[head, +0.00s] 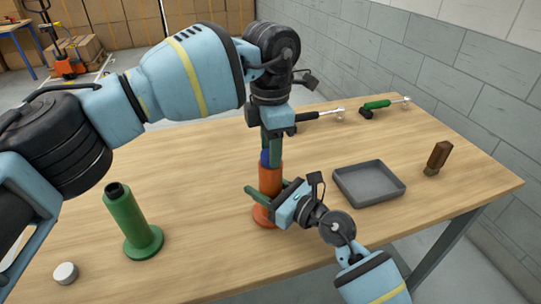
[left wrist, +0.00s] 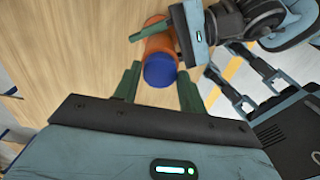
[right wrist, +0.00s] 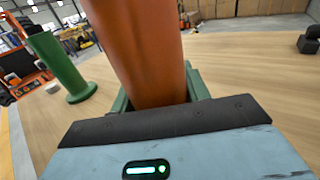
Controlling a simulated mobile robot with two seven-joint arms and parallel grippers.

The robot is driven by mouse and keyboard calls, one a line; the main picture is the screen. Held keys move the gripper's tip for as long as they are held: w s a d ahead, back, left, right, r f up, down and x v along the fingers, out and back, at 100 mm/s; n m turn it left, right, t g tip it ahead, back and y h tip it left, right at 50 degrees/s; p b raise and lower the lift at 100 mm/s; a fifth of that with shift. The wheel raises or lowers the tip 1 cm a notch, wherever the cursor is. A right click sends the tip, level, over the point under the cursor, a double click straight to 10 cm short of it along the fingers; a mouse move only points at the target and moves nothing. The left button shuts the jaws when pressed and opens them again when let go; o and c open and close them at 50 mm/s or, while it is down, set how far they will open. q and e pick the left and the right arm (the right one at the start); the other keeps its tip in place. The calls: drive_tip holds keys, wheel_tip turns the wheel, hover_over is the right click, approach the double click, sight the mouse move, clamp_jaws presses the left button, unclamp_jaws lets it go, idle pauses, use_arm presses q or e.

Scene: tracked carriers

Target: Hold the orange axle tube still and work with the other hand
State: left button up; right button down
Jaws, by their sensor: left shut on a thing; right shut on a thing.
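The orange axle tube (head: 270,180) stands upright on its flanged base near the middle of the table. A blue piece (head: 265,158) sits at its top end; it also shows in the left wrist view (left wrist: 160,70). My left gripper (head: 271,150) points down from above and is shut on the blue piece. My right gripper (head: 268,194) comes in from the right, low down, and is shut around the orange tube's body. The tube fills the space between its fingers in the right wrist view (right wrist: 140,50). How deep the blue piece sits in the tube is hidden.
A green flanged tube (head: 127,220) with a dark top stands at the left, near a small white round piece (head: 65,273). A grey tray (head: 369,184) lies to the right, with a brown-handled tool (head: 438,158) beyond. Two tools, one green-handled (head: 378,104), lie at the back.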

use_arm(q)
drive_tip(key=n, duration=0.7)
drive_tip(key=shift+n, duration=1.4)
drive_tip(key=shift+n, duration=0.6)
drive_tip(key=n, duration=0.6)
drive_tip(key=shift+n, duration=1.3)
